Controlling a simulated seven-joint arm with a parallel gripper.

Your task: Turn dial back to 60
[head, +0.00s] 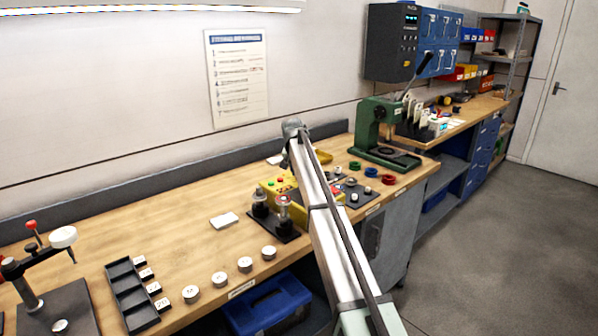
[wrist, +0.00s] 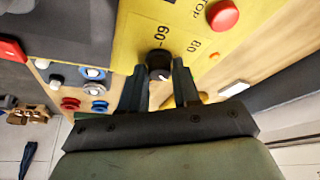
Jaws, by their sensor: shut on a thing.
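The dial (wrist: 158,57) is a small black knob with a pale mark on its near side, set on a yellow control box (wrist: 135,38). My gripper (wrist: 159,72) has one finger on each side of the dial and is shut on it. The printed number 60 lies just beyond the dial in the wrist view, and 80 lies to its right. Which number the pale mark points to, I cannot tell. In the head view the yellow box (head: 268,189) sits on the bench, partly behind my arm, which hides the dial and gripper there.
A red stop button (wrist: 222,15) stands close to the dial on the same box. A black plate with two posts (head: 284,215) is in front of the box. Coloured rings (head: 371,172) and a green press (head: 368,128) are to the right. The bench's left middle is mostly clear.

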